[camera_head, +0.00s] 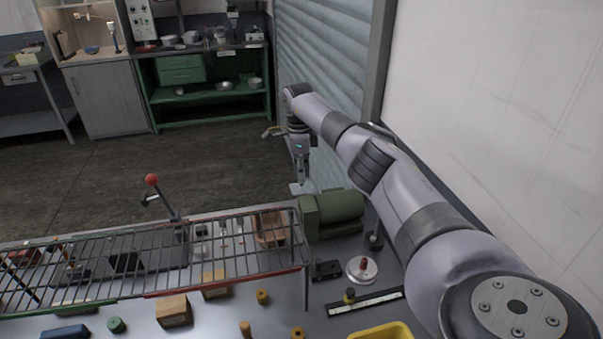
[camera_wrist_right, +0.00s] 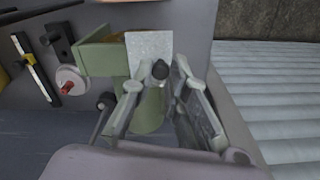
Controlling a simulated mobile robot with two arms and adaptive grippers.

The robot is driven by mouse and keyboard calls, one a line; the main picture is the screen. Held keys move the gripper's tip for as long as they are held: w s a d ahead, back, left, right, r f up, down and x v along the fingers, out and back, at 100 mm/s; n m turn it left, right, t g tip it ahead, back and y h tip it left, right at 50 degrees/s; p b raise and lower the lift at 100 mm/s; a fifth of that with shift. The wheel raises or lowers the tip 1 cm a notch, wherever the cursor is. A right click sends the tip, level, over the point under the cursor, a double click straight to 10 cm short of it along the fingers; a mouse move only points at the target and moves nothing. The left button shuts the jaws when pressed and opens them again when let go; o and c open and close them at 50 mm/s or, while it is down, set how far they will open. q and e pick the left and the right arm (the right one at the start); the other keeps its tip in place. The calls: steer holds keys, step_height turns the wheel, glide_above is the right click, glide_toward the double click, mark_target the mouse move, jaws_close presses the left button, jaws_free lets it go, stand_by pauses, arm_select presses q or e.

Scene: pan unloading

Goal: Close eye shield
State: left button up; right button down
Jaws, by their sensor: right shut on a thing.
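The green bench machine (camera_head: 335,214) sits at the right end of the workbench; its green body also shows in the right wrist view (camera_wrist_right: 98,57). A pale, speckled flat plate, which looks like the eye shield (camera_wrist_right: 148,47), stands at the fingertips of my right gripper (camera_wrist_right: 160,78). In the head view the eye shield (camera_head: 301,187) is a small pale patch just behind the green machine. My right gripper (camera_head: 303,179) points down there, shut on the eye shield. A dark round knob (camera_wrist_right: 160,69) shows between the fingers. The exact contact is partly hidden. My left gripper is out of view.
A red-knobbed white disc (camera_head: 362,269), a black ruler with a yellow slider (camera_head: 364,302) and a yellow bin (camera_head: 382,331) lie before the machine. A corrugated shutter (camera_head: 330,60) stands close behind my right arm.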

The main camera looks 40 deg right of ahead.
steer(key=c, duration=1.5)
jaws_free()
steer(key=shift+c, duration=0.2)
step_height(320, 180, up, 12)
steer(key=shift+w, duration=0.2)
steer(key=shift+a+f, duration=0.1)
